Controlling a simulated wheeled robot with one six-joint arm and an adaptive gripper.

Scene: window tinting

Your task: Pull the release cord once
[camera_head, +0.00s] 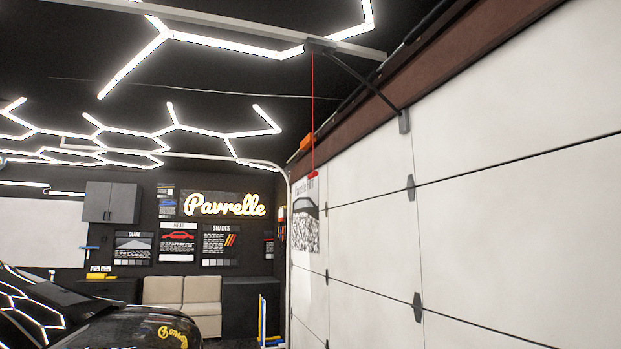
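The red release cord (312,110) hangs straight down from the opener trolley (320,45) on the ceiling rail. A small red handle (313,174) is at its lower end, in front of a poster near the white garage door. The cord hangs free and nothing touches it. My gripper is not in view, so its state and distance from the cord do not show.
The closed white sectional garage door (370,240) fills the right side. A dark arm (360,80) links it to the rail (240,25). A glossy black car (130,328) stands at lower left. A beige sofa (182,296) is at the back wall.

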